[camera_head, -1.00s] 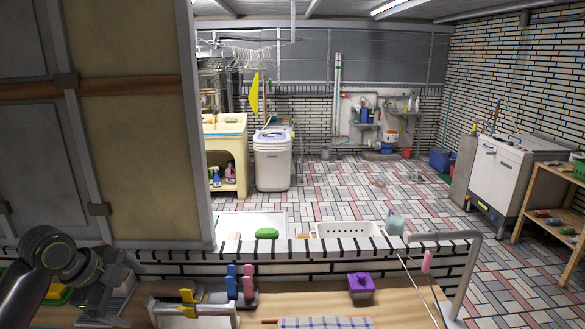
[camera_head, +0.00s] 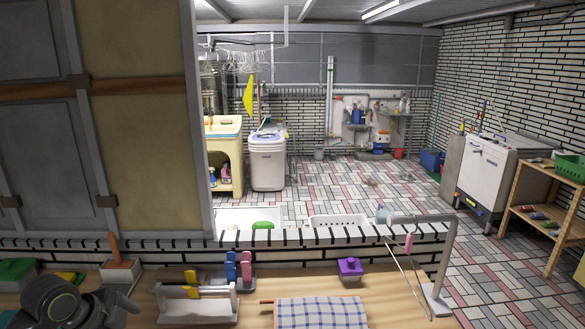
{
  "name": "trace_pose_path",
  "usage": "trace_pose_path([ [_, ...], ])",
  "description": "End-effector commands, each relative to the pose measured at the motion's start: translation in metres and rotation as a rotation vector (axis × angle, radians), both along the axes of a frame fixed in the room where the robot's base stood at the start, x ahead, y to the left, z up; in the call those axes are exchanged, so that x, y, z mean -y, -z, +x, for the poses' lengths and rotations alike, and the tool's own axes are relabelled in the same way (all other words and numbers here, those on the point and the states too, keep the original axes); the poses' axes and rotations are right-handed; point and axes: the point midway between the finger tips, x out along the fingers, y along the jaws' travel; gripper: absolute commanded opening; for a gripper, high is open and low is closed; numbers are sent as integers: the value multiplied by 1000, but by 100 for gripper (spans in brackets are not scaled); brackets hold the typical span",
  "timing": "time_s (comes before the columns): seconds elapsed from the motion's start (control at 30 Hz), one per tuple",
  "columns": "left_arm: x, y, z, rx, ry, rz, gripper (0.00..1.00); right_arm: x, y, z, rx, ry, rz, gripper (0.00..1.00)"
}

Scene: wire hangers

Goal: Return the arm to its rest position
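My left arm (camera_head: 58,302) shows as dark rounded joints at the bottom left corner, low over the counter. Its gripper fingers cannot be made out there. My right arm and gripper are out of view. Several wire hangers (camera_head: 248,60) hang in a cluster at the back left of the room. A grey metal stand (camera_head: 446,255) at the counter's right end has a thin wire piece (camera_head: 405,270) hanging from its arm, with a pink clip (camera_head: 408,243) near it.
The wooden counter (camera_head: 255,312) holds a white rack with a yellow-handled tool (camera_head: 191,278), blue and pink pegs (camera_head: 246,266), a purple-lidded box (camera_head: 350,267) and a checked cloth (camera_head: 320,312). A low tiled wall (camera_head: 300,256) runs behind it. The tiled floor beyond is mostly open.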

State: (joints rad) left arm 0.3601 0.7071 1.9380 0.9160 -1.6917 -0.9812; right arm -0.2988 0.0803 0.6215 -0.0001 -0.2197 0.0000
Motion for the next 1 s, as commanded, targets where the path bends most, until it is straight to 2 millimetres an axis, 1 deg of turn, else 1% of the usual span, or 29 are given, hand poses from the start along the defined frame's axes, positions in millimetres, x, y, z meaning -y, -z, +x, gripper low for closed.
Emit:
trace_pose_path([
  [0.03,3,12,-8,-15,-27,-9,93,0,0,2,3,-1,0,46],
  [0.17,10,42,-29,-46,-127,-30,93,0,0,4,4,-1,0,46],
  [0.27,17,69,-54,-76,-233,-52,93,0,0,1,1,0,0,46],
  [0.37,25,99,-88,-110,-385,-84,93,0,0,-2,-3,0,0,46],
  [0.4,28,110,-104,-121,-454,-98,93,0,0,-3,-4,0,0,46],
  [0.47,32,124,-127,-137,-563,-118,93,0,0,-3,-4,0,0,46],
  [0.5,34,131,-143,-146,-636,-130,93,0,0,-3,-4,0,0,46],
  [0.6,37,144,-181,-159,-817,-158,93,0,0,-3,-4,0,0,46],
  [0.7,37,150,-212,-165,-973,-176,93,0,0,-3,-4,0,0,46],
  [0.8,37,151,-238,-164,-1105,-189,93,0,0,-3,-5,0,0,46],
  [1.0,33,149,-281,-151,-1335,-202,93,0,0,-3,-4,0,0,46],
])
